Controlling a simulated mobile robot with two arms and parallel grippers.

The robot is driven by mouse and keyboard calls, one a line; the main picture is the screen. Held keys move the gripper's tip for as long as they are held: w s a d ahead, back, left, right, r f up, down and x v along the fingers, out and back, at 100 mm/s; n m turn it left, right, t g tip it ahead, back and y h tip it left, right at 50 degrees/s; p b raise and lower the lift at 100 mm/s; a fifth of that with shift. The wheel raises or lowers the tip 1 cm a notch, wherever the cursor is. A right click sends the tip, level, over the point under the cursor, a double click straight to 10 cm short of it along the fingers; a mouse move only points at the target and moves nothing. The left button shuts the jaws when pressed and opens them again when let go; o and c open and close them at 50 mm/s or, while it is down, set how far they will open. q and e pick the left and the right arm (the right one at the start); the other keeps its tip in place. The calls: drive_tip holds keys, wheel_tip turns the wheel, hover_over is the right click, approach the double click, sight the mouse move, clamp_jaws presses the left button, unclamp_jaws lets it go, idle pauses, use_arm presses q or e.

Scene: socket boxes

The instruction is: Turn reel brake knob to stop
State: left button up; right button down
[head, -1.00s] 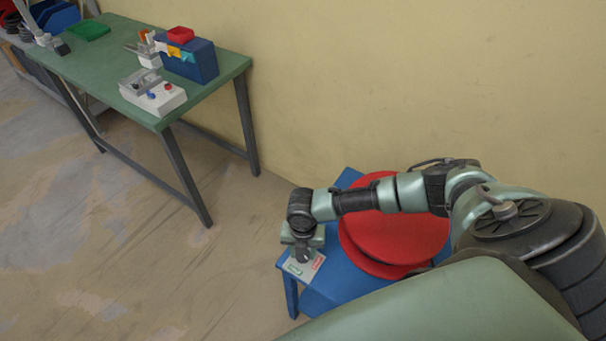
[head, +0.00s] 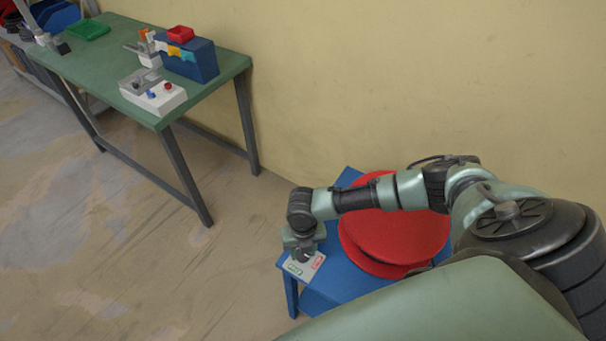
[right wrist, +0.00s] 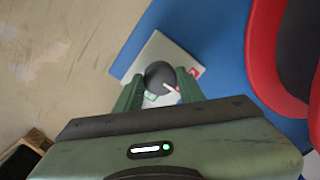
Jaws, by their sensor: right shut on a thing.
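The reel brake knob (right wrist: 158,74) is dark and round with a pale pointer mark, on a light plate (right wrist: 152,50) with a green label and a red label. In the right wrist view the pointer mark lies toward the lower right of the knob. My right gripper (right wrist: 160,86) is shut on the knob, one green finger on each side. In the head view my right gripper (head: 305,254) is over the plate (head: 303,268) and hides the knob. The red reel (head: 400,240) lies on the blue stand (head: 350,294) behind the plate. My left gripper is not in view.
A green table (head: 110,65) at upper left bears a white box with knobs (head: 160,98), a blue box (head: 200,65) and a green tray (head: 88,30). A wall is behind the reel. The floor left of the stand is clear.

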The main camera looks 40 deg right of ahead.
drive_tip(key=c, duration=0.9)
unclamp_jaws()
wheel_tip(320, 180, up, 8)
drive_tip(key=shift+f+b, duration=0.1)
drive_tip(key=shift+b, duration=0.25)
